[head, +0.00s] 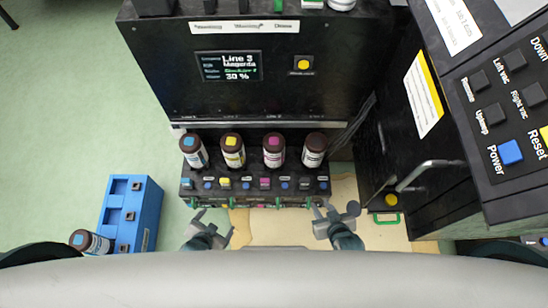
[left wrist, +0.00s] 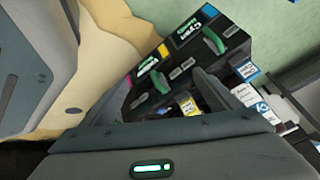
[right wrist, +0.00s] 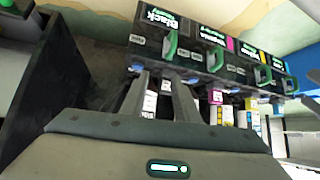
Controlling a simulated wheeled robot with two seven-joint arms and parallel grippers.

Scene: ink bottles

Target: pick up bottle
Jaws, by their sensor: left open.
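Several brown-capped ink bottles stand upright in a row on the machine's shelf. In the head view they have a cyan-marked bottle (head: 195,153), a yellow-marked bottle (head: 233,152), a magenta-marked bottle (head: 273,152) and a dark-marked bottle (head: 314,150). One more bottle with a cyan mark (head: 90,242) lies tilted at the blue rack's lower left. My left gripper (head: 210,222) is open and empty, in front of the shelf's left end. My right gripper (head: 335,212) is open and empty, in front of the shelf's right end. Neither gripper touches a bottle.
The blue rack (head: 148,215) stands on the green floor at left. The black machine (head: 190,75) with its display (head: 228,65) rises behind the bottles. At right are a metal handle (head: 412,176) and a control panel (head: 500,110).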

